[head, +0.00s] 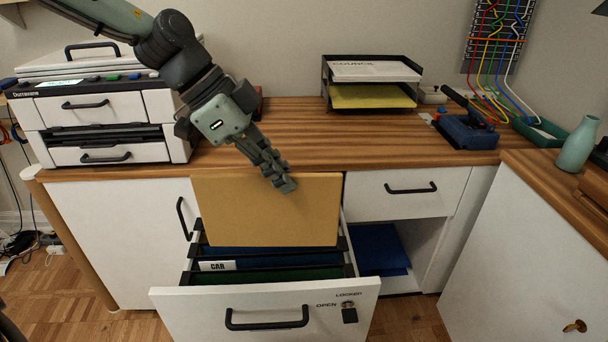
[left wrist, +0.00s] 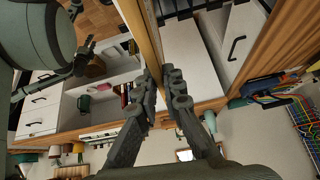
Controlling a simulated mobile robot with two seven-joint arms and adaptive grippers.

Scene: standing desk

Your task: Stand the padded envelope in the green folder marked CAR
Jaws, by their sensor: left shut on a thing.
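The padded envelope (head: 265,210) is a flat tan sheet, upright over the open drawer. My left gripper (head: 285,184) is shut on its top edge, right of the middle. In the left wrist view the envelope (left wrist: 146,35) shows edge-on between the fingers (left wrist: 162,75). The green folder (head: 290,274) hangs in the drawer, with a white CAR tab (head: 217,265) at its left. The envelope's lower edge is near the blue folder behind it; whether it is inside any folder I cannot tell. My right gripper (left wrist: 84,52) seems to show small in the left wrist view, its state unclear.
The open drawer (head: 265,319) has a black handle and a lock. Blue folders (head: 270,258) hang beside the green one. A printer (head: 100,118), a two-tier paper tray (head: 372,82) and a blue hole punch (head: 468,132) stand on the desk. The desktop between them is mostly clear.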

